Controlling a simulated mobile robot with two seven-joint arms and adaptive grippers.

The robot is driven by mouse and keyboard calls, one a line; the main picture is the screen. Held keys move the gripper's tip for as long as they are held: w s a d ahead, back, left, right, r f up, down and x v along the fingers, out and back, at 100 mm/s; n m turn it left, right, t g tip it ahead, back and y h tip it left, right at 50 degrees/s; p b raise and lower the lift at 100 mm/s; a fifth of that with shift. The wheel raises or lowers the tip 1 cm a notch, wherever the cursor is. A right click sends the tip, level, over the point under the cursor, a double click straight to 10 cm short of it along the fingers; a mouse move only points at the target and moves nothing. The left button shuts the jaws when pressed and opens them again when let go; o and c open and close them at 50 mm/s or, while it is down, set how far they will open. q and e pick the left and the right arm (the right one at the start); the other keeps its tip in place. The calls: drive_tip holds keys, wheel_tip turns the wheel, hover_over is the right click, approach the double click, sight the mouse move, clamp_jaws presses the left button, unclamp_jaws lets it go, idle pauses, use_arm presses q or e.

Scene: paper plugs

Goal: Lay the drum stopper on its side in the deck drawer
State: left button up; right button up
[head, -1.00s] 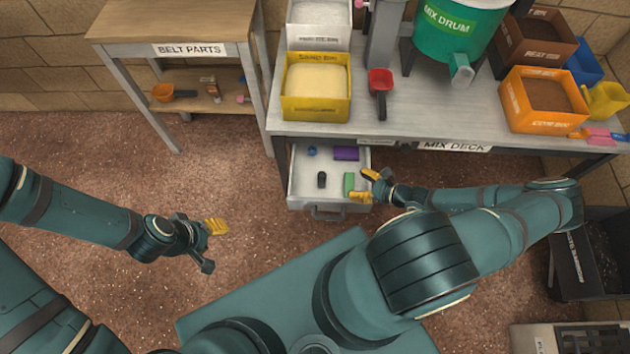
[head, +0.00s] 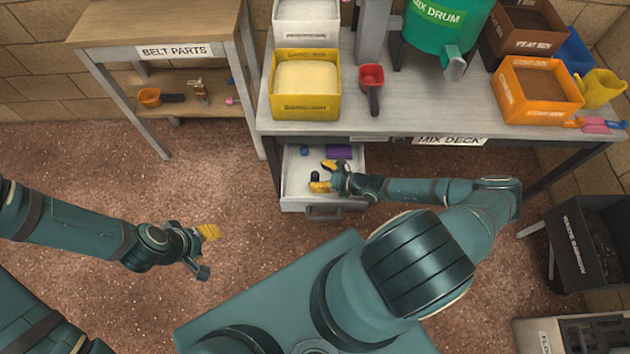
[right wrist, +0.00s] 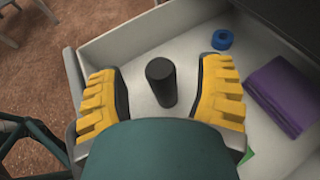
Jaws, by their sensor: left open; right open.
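A black cylinder (head: 315,175), which looks like the drum stopper, is in the open deck drawer (head: 296,190) under the mix deck. In the right wrist view the cylinder (right wrist: 161,84) appears to stand upright on the pale drawer floor. My right gripper (head: 322,177) is over the drawer, open. In the right wrist view its yellow fingers (right wrist: 162,90) are on either side of the cylinder, with gaps to both. My left gripper (head: 205,251) is open and empty over the floor, well left of the drawer.
The drawer also holds a blue ring (right wrist: 222,39), a purple folded item (right wrist: 290,92) and a green piece (right wrist: 246,157) mostly hidden by my gripper. Above the drawer, the mix deck (head: 410,110) carries bins, a red scoop (head: 371,78) and the green mix drum (head: 440,28).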

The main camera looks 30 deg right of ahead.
drive_tip(key=shift+w+a+f, duration=0.15)
drive_tip(key=shift+w+a, duration=0.05)
drive_tip(key=shift+w, duration=0.15)
clamp_jaws()
